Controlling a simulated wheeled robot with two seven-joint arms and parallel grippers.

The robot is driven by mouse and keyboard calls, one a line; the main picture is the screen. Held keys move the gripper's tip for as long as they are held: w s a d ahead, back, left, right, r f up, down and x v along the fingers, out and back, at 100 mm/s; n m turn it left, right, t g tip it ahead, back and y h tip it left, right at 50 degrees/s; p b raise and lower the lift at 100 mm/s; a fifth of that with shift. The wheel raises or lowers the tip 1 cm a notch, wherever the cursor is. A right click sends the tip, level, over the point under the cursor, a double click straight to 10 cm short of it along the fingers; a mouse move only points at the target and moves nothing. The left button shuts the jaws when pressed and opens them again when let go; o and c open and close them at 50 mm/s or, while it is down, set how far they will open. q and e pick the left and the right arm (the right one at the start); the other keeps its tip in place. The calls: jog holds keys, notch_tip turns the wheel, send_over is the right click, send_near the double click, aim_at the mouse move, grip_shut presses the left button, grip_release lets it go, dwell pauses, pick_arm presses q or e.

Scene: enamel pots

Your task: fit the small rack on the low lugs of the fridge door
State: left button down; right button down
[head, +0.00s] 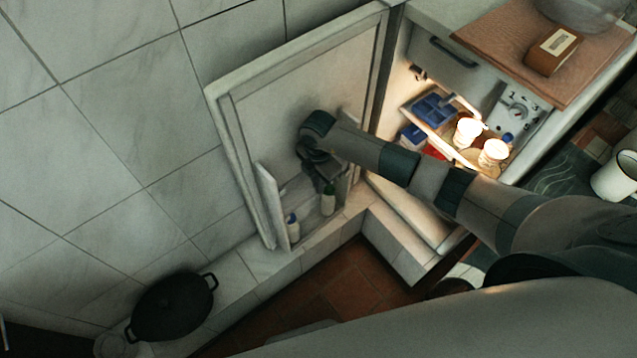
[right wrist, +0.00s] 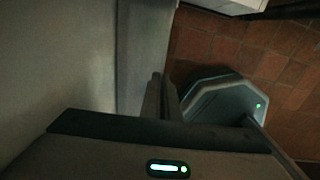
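The fridge door (head: 280,75) stands open, its inner face toward me. My right gripper (head: 325,178) is in front of the lower door, above the green bottle. In the right wrist view its fingers (right wrist: 162,97) are close together, with nothing clear between them. My left gripper is not in view.
A wooden board (head: 500,60) lies on top. A black pot (head: 172,306) stands on the ledge at lower left.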

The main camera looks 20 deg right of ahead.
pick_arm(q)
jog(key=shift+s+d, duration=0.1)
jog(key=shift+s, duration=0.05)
pick_arm(e)
jog(key=c, duration=1.9)
grip_release()
jog(key=shift+c, duration=0.2)
